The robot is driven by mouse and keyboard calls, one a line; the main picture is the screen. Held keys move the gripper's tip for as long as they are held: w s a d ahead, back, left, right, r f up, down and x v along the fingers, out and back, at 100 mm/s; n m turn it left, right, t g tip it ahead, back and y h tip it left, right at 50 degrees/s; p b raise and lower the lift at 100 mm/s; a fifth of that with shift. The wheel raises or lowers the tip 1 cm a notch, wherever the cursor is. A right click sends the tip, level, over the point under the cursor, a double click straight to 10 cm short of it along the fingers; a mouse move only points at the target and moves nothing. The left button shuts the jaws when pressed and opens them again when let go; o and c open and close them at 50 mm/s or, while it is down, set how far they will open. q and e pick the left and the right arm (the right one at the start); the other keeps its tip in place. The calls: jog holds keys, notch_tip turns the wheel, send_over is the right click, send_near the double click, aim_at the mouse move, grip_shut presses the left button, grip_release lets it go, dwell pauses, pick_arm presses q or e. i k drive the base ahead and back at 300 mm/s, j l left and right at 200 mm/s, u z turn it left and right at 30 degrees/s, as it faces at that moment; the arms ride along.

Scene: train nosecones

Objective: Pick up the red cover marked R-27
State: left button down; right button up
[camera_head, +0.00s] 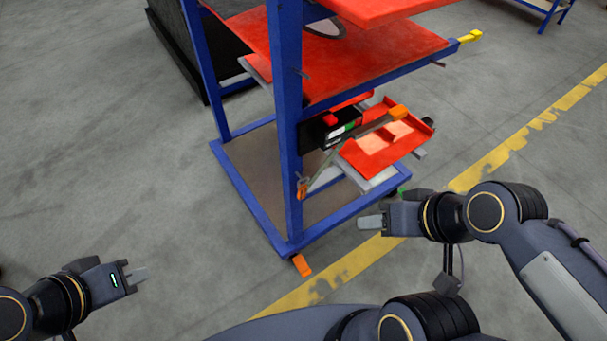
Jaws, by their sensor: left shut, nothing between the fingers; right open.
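A red cover (386,145) sits low in a blue rack (288,120), tilted, with a grey edge beneath it and an orange piece at its top. I cannot read any R-27 marking on it. Larger red covers lie on the shelves above, one a flat red panel (375,70). My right gripper (370,222) is just below and in front of the lower cover, apart from it and empty. My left gripper (137,276) is shut and empty, over open floor at the lower left, far from the rack.
A black box-like thing with a red top (335,125) is beside the lower cover. A blue post stands left of the cover. Orange blocks are at the rack's foot (301,265) and post. A yellow line (490,165) crosses the floor. The floor left of the rack is clear.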

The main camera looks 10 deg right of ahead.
aim_at(370, 154)
jog(key=i+l+u, duration=0.1)
jog(key=l+u, duration=0.2)
jog(key=l, duration=0.4)
jog(key=l+u, duration=0.25)
jog(key=l, duration=0.45)
jog(key=l+u, duration=0.3)
jog(key=l, duration=0.4)
jog(key=k+l+u, duration=0.25)
jog(key=l, duration=0.4)
jog(key=i+l, duration=0.05)
